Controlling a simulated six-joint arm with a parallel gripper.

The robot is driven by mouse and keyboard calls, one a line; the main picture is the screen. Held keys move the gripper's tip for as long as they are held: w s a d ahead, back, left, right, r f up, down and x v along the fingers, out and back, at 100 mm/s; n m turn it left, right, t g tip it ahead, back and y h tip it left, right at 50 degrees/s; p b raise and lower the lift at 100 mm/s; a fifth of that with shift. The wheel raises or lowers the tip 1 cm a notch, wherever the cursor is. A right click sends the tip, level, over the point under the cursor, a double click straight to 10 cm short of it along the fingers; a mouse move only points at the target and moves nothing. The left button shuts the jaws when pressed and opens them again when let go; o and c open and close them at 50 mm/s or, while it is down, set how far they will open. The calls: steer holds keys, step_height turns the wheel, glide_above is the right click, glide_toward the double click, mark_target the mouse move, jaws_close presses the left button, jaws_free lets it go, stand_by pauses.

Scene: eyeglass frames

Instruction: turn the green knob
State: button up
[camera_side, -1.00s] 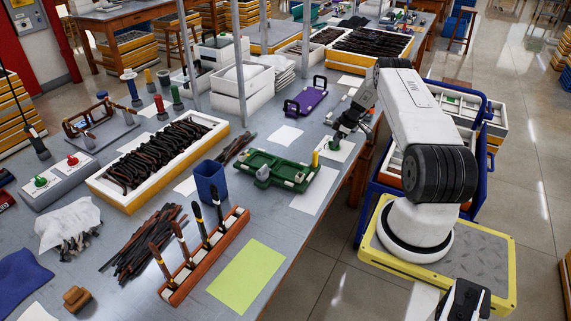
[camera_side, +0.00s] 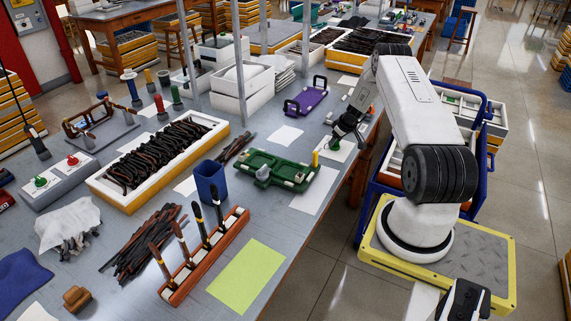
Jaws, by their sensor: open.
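A small green knob (camera_side: 335,145) sits on a white plate near the right edge of the workbench. My gripper (camera_side: 343,136) is just above and beside it, pointing down. The jaws are open, and a gap shows between them. I cannot tell from this view whether a finger touches the knob. Another green knob (camera_side: 40,181) stands on a grey box (camera_side: 62,180) at the far left, beside a red one, well away from my gripper.
A green tray (camera_side: 275,172) and a yellow peg (camera_side: 315,158) are just left of my gripper. A purple tray (camera_side: 306,99) lies behind. A blue cup (camera_side: 210,180), a rack of tools (camera_side: 205,258) and a yellow-green sheet (camera_side: 246,275) are nearer the front.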

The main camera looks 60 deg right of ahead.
steer(key=shift+m+g+h, duration=0.4)
steer(key=shift+m+h, duration=0.3)
steer(key=shift+m, duration=1.3)
steer(key=shift+a+m, duration=0.1)
steer(key=shift+m, duration=0.6)
steer(key=shift+r+h, duration=0.1)
steer(key=shift+h, duration=0.2)
steer(key=v, duration=0.8)
steer(key=w+a+r+n, duration=0.1)
steer(key=w+a+r, duration=0.2)
steer(key=a, duration=0.5)
steer(key=w+a+r+n+y, duration=0.1)
steer(key=w+a+r, duration=0.2)
steer(key=a, duration=0.5)
steer(key=w+a+r+n+y, duration=0.1)
steer(key=w+a+r+n, duration=0.1)
steer(key=a, duration=0.6)
steer(key=shift+w+r, duration=0.75)
steer(key=shift+r, duration=0.25)
steer(key=shift+a, duration=0.1)
